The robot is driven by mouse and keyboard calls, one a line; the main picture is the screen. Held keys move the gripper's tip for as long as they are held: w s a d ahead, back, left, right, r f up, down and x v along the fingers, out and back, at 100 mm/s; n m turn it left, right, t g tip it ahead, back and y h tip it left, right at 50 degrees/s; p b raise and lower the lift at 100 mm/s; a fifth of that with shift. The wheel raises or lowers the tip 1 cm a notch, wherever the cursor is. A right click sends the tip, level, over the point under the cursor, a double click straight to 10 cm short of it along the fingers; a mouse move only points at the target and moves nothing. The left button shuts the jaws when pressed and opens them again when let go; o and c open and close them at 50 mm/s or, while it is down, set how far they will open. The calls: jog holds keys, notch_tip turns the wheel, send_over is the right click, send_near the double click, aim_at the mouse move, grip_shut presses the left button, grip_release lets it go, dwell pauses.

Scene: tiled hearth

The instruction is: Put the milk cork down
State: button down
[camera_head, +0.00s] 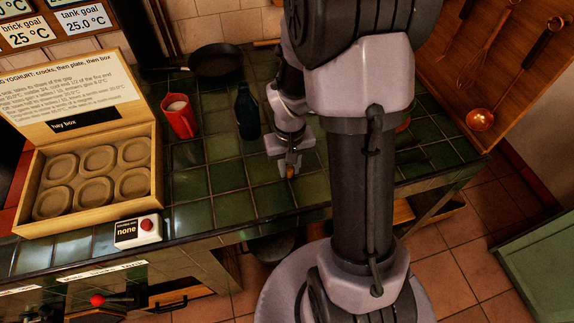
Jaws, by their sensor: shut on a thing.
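The milk cork (291,172), a small orange-brown piece, shows at the tips of my gripper (289,167). My gripper points down and is shut on the cork, over the green tiled top (226,176). I cannot tell whether the cork touches the tiles. A dark blue bottle (247,112) stands upright on the tiles, left of and behind my gripper.
A red jug (180,121) with white contents stands left of the bottle, and a dark pan (215,62) lies behind. The open hay box (148,186) and a white box with a red button (137,231) are at left. Tiles left of my gripper are clear.

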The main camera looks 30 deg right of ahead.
jog(key=shift+f, duration=0.15)
jog(key=c, duration=1.2)
grip_release()
jog(key=shift+c, duration=0.2)
notch_tip(320, 180, up, 12)
jog(key=p, duration=0.5)
notch_tip(320, 180, up, 6)
jog(key=t, duration=0.1)
send_over(289, 168)
jog(key=a, duration=0.3)
jog(key=s+a+r+m+t+y, duration=0.1)
jog(key=s+a+r+t, duration=0.3)
jog(key=s+a+r, duration=0.7)
jog(key=shift+s+a+t+y, duration=0.15)
jog(key=shift+a+t+y, duration=0.15)
jog(key=shift+t+y, duration=0.15)
